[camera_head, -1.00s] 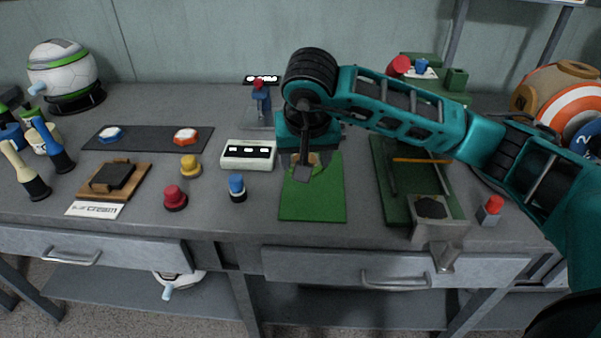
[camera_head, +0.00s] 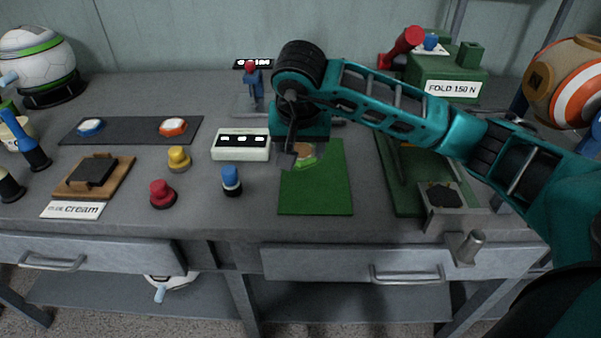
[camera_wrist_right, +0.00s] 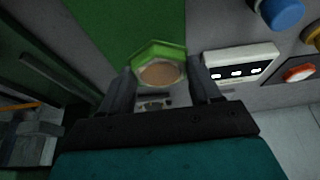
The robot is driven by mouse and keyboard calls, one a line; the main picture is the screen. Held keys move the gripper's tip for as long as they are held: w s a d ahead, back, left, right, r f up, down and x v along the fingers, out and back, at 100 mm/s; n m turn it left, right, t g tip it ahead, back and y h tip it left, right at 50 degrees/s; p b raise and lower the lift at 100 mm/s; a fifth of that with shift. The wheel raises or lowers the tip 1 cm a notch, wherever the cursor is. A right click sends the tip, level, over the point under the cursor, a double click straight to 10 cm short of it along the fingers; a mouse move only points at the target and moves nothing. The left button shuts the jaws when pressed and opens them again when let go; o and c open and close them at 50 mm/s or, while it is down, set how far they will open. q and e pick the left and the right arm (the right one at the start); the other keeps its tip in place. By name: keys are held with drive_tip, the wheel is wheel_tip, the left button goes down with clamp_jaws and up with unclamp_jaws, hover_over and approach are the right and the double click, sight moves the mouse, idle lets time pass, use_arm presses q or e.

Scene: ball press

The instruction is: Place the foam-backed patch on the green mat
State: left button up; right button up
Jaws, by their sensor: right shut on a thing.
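The green mat (camera_head: 318,189) lies flat on the workbench in front of my right arm. The foam-backed patch (camera_head: 306,151) is a small light-green piece with a tan face, over the far end of the mat. In the right wrist view the patch (camera_wrist_right: 161,66) shows a bright green angular edge around a tan round face. My right gripper (camera_head: 292,158) is shut on it, with one finger on each side in the wrist view. I cannot tell whether the patch touches the mat. My left gripper is not in view.
A white box with dark windows (camera_head: 240,145) stands just left of the mat, with a blue-topped knob (camera_head: 231,181) in front of it. A green tray (camera_head: 399,190) with a metal holder (camera_head: 462,209) is at the right.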

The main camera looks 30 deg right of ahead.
sight(300, 165)
wheel_tip(300, 165, down, 2)
drive_tip(key=shift+f, duration=0.15)
wheel_tip(300, 165, down, 4)
drive_tip(key=shift+r+b, duration=0.2)
drive_tip(key=shift+b, duration=0.2)
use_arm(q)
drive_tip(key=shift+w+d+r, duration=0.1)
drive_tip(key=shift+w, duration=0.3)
use_arm(e)
drive_tip(key=shift+f, duration=0.15)
drive_tip(key=o, duration=1)
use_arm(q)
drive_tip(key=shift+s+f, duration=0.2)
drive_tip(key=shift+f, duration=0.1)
